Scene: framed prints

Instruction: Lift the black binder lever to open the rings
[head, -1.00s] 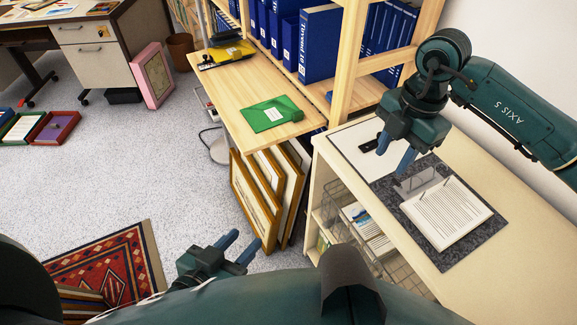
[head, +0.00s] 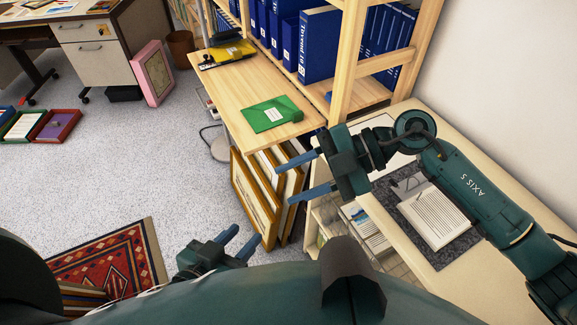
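The open binder with a grey speckled cover (head: 466,239) lies on the light cabinet top at the right. A stack of printed white pages (head: 438,218) sits on it. The ring mechanism (head: 406,188) shows at the pages' upper left edge, partly hidden by my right arm. I cannot clearly make out the black lever or the rings' state. My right gripper (head: 281,185) is open and empty, left of the binder and apart from it, with its fingers pointing left. My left gripper (head: 247,233) is open and empty at lower centre, far from the binder.
A wooden shelf with blue binders (head: 319,45) stands behind. A green folder (head: 270,115) lies on its ledge. Framed prints (head: 255,205) lean below, near both grippers. The cabinet top (head: 472,142) has bare room along the wall. A patterned rug (head: 110,262) lies at lower left.

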